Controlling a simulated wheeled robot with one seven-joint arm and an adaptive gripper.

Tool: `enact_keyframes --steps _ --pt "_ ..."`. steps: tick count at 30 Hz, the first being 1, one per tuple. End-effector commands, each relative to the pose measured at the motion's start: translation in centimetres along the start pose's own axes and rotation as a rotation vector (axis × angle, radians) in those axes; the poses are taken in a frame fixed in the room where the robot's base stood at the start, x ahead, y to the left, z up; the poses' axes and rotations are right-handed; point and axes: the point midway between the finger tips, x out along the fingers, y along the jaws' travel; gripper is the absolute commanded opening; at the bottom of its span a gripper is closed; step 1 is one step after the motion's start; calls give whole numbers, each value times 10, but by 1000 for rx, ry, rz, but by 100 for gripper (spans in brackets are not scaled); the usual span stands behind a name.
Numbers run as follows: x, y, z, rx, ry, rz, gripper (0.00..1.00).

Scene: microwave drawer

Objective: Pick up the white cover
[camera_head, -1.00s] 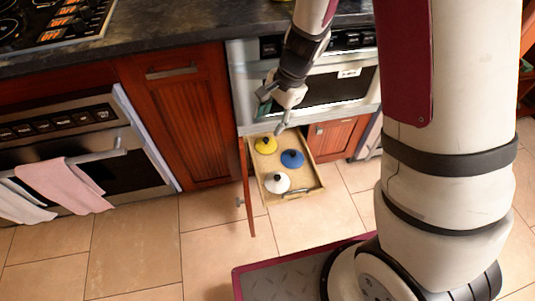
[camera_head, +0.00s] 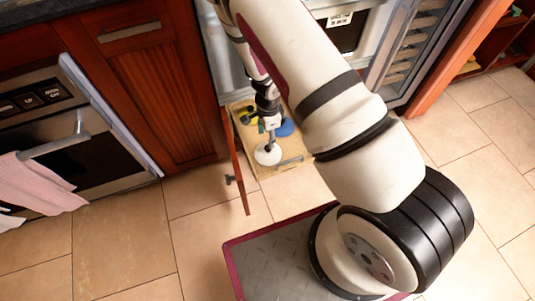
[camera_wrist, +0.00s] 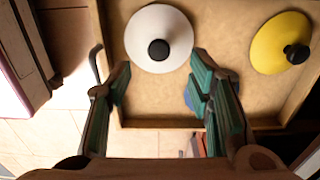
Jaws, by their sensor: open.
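The white cover (camera_head: 265,156) lies in the front part of the open wooden drawer (camera_head: 295,171). In the wrist view, the white cover (camera_wrist: 178,25) is a round lid with a black knob at its middle. My gripper (camera_wrist: 160,66) is open, its two fingers spread either side of the knob's line, with nothing held. In the head view my gripper (camera_head: 270,139) points down over the drawer, above or close to the white cover. The exact height gap cannot be told.
A yellow cover (camera_wrist: 270,38) with a black knob and a blue cover (camera_head: 285,128) share the drawer. The blue one is mostly hidden behind a finger in the wrist view. An open red cabinet door (camera_head: 237,170) stands left of the drawer. Tiled floor is clear in front.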

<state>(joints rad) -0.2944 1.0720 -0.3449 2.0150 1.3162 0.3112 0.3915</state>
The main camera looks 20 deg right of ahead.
Motion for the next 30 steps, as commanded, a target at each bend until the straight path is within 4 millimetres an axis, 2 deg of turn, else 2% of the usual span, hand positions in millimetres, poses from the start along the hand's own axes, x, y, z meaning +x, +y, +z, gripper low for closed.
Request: enact_keyframes --steps 1,3,10,19,29,30 --pt "11 0 0 2 0 1 47" --pt "19 0 -1 1 0 1 47" --pt "32 0 0 0 -1 1 47" --pt "72 1 0 0 0 1 47" --pt "77 1 1 -1 0 -1 47" --pt "77 1 1 -1 0 -1 40"
